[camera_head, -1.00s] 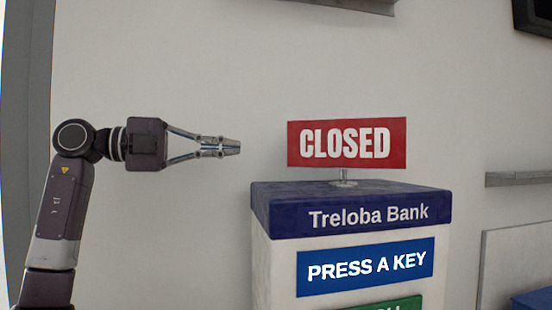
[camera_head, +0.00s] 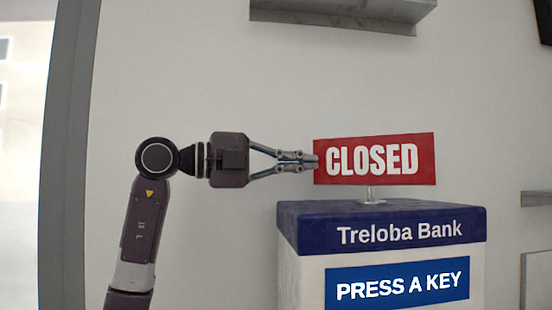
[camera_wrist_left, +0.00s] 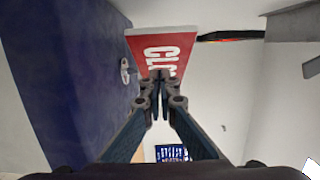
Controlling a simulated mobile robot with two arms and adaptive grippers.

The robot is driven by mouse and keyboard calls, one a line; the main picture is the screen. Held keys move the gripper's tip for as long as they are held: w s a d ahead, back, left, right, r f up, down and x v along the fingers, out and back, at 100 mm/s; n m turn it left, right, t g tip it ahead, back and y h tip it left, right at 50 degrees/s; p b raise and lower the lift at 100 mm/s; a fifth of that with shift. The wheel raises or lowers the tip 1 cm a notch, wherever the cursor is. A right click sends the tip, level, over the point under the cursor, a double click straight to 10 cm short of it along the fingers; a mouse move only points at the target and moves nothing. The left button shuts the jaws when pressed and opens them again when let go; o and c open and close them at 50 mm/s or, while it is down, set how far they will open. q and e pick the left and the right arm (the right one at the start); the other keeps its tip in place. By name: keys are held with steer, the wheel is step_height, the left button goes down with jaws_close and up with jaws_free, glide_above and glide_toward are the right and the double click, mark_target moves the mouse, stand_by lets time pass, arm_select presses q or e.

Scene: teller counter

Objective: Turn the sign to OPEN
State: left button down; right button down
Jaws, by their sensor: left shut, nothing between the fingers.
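The red sign (camera_head: 374,160) reads CLOSED in white letters and stands on a short metal post (camera_head: 370,194) on top of the Treloba Bank box (camera_head: 385,222). My left gripper (camera_head: 316,162) is shut and empty, with its fingertips at the sign's left edge. I cannot tell for certain whether they touch it. In the left wrist view the sign (camera_wrist_left: 170,50) lies just beyond the shut fingertips (camera_wrist_left: 160,76), which cover part of its lettering. My right gripper is not in view.
A blue panel (camera_head: 398,283) reading PRESS A KEY is on the box's front. A grey shelf (camera_head: 340,14) is on the wall above, and another ledge (camera_head: 536,198) is at the right. The wall area around the sign is clear.

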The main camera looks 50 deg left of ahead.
mark_target(325, 162)
arm_select(q)
steer(key=w, duration=0.2)
steer(key=shift+w+a+r+p, duration=0.1)
steer(key=shift+w+a+p, duration=0.2)
steer(key=shift+a+p, duration=0.1)
steer(key=shift+w+a, duration=0.35)
steer(key=shift+w, duration=0.3)
steer(key=shift+w+a+p, duration=0.2)
steer(key=shift+w+p, duration=0.05)
steer(key=shift+p, duration=0.3)
steer(key=w+p, duration=0.1)
steer(key=w+a+p, duration=0.1)
steer(key=shift+w+a+r+p, duration=0.1)
steer(key=shift+w+a+p, duration=0.15)
steer(key=shift+w+p, duration=0.15)
steer(key=shift+w+a, duration=0.15)
steer(key=shift+w, duration=0.1)
steer(key=shift+w+f, duration=0.2)
